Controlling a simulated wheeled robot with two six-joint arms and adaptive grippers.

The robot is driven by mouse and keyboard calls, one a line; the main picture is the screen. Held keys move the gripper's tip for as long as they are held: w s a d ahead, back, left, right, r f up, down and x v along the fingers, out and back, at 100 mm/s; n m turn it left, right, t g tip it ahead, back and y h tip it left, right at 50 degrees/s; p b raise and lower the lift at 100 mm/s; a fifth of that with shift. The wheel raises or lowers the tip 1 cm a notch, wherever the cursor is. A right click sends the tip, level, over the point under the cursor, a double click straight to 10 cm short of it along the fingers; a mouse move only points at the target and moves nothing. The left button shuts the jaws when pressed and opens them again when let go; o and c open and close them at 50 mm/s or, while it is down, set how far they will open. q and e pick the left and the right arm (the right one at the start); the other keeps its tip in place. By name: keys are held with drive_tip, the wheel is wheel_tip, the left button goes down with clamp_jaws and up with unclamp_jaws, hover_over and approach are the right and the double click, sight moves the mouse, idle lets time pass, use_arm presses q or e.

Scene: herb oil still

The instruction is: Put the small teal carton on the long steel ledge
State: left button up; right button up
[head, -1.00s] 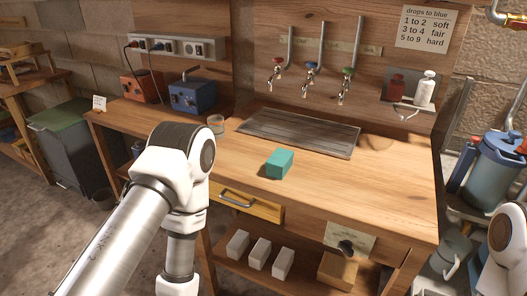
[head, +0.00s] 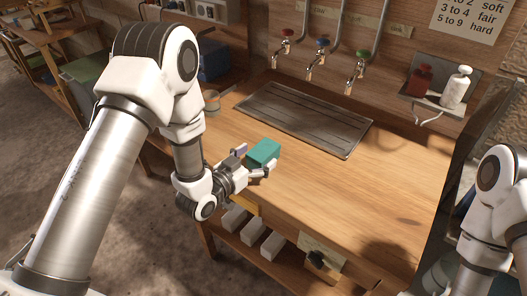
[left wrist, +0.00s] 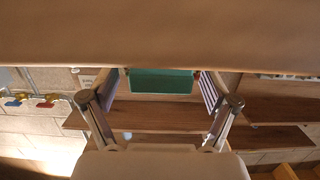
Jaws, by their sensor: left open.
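The small teal carton (head: 263,153) lies on the wooden worktop near its front edge. My left gripper (head: 257,161) is open at the carton's near side, its fingers pointing toward it. In the left wrist view the carton (left wrist: 160,80) shows between the two spread fingertips (left wrist: 160,88); I cannot tell whether they touch it. A long grey ledge (head: 190,19) runs under the wall sockets at the top left, partly hidden by my left arm and cut by the frame. My right arm shows at the right edge, but its gripper is out of view.
A slatted metal drain panel (head: 300,118) lies in the worktop below several taps. A short metal shelf (head: 420,97) holds a brown-red bottle (head: 420,80) and a white bottle (head: 456,88). A glass dish (head: 211,101) stands left of the panel. The worktop's right side (head: 370,195) is clear.

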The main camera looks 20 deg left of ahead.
sight(264, 152)
use_arm(q)
drive_tip(key=x, duration=0.3)
drive_tip(key=shift+w+d+f, duration=0.1)
drive_tip(key=shift+w+f, duration=0.2)
drive_tip(key=shift+s+r, duration=0.1)
drive_tip(key=shift+s, duration=0.15)
drive_tip(key=c, duration=1.7)
